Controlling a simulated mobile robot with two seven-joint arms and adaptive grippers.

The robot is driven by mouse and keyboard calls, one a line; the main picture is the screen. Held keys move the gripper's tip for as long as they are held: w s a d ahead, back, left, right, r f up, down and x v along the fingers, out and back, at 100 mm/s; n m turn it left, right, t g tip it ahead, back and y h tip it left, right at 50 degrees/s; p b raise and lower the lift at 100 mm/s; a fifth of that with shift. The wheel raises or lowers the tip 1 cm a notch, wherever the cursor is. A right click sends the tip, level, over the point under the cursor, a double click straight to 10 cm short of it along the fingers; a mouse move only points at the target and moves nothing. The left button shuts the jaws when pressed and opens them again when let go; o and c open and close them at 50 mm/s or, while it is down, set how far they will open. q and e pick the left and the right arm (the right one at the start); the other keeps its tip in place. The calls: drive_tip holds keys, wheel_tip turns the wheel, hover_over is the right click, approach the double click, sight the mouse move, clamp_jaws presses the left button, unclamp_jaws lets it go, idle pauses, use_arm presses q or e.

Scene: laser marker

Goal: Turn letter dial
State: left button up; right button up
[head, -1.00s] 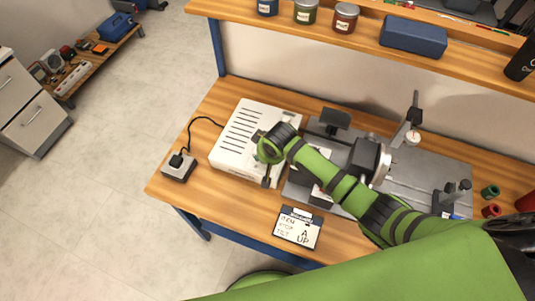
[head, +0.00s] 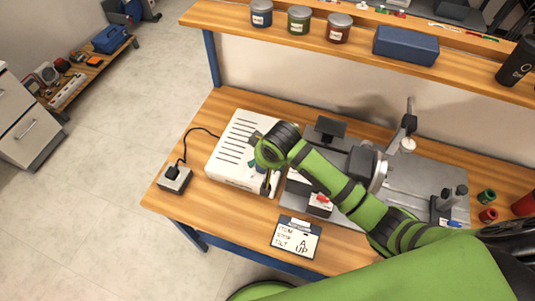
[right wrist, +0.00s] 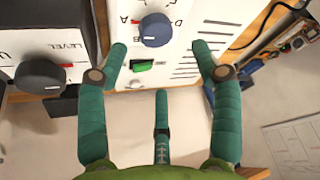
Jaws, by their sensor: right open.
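The white box (head: 228,163) with a slotted top stands on the workbench. In the right wrist view its front panel (right wrist: 180,52) carries a blue round dial (right wrist: 155,29) with printed letters around it, an A among them. Which letter the dial points to is unclear. A green switch (right wrist: 142,65) sits close to the dial. My right gripper (right wrist: 160,72) is open and empty, its green fingers spread on both sides of the dial and switch, apart from the dial. In the head view the right gripper (head: 265,178) is at the box's front right. My left gripper is not in view.
A clipboard (head: 296,238) with handwritten lines, "A" and "UP" lies at the bench's front. A dark LEVEL knob (right wrist: 40,76) is on a neighbouring unit, left in the wrist view. A grey fixture plate (head: 425,175) is right of the box. A corded black-topped block (head: 175,178) sits left.

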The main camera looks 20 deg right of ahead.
drive_tip(key=v, duration=0.5)
drive_tip(key=shift+r, duration=0.1)
drive_tip(key=shift+w+r, duration=0.1)
wheel_tip(320, 180, up, 7)
idle(0.6)
idle(0.5)
